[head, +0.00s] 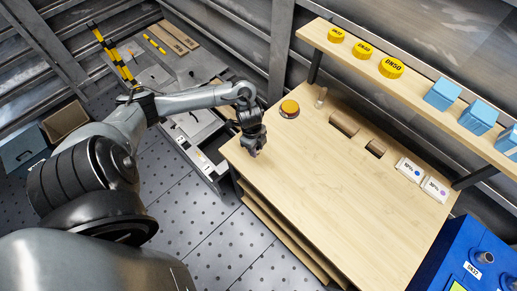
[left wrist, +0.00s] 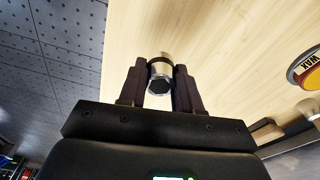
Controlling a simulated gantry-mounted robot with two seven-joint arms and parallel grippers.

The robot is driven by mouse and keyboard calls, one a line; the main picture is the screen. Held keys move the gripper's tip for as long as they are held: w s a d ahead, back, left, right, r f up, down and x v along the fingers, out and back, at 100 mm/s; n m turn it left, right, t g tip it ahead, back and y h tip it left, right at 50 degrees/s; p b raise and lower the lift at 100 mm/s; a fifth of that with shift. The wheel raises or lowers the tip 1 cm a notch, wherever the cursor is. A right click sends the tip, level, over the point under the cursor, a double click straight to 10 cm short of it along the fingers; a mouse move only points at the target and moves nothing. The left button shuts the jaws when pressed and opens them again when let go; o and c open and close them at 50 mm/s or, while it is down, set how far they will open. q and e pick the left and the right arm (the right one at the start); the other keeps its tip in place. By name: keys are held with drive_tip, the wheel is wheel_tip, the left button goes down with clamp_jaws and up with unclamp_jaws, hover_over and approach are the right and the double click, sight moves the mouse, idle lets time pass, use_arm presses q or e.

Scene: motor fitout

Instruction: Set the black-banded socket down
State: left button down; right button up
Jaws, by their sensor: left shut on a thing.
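My left gripper (head: 252,147) is over the left edge area of the pale wooden bench top (head: 330,205). In the left wrist view its two dark fingers (left wrist: 160,82) are shut on the black-banded socket (left wrist: 159,85), a short silver cylinder with a dark band and a dark hex opening facing the camera. The socket is over the bench wood, near its edge. I cannot tell whether it touches the surface. In the head view the socket is mostly hidden by the gripper. My right gripper is not in view.
A round orange-topped tin (head: 289,108) stands behind the gripper, with a wooden peg (head: 321,97) beside it. Brown blocks (head: 344,124) and white labelled cards (head: 409,169) line the back. A shelf (head: 410,87) overhangs the rear. The bench's middle and front are clear.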

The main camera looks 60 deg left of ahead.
sight(257, 148)
use_arm(q)
drive_tip(key=w+a+f, duration=0.2)
drive_tip(key=a, duration=0.1)
drive_tip(key=shift+b, duration=0.3)
drive_tip(key=shift+s+d+f+b, duration=0.1)
drive_tip(key=shift+f+b, duration=0.25)
drive_tip(key=shift+f, duration=1.65)
drive_tip(key=shift+f, duration=0.2)
drive_tip(key=c, duration=0.8)
unclamp_jaws()
drive_tip(key=shift+r, duration=0.1)
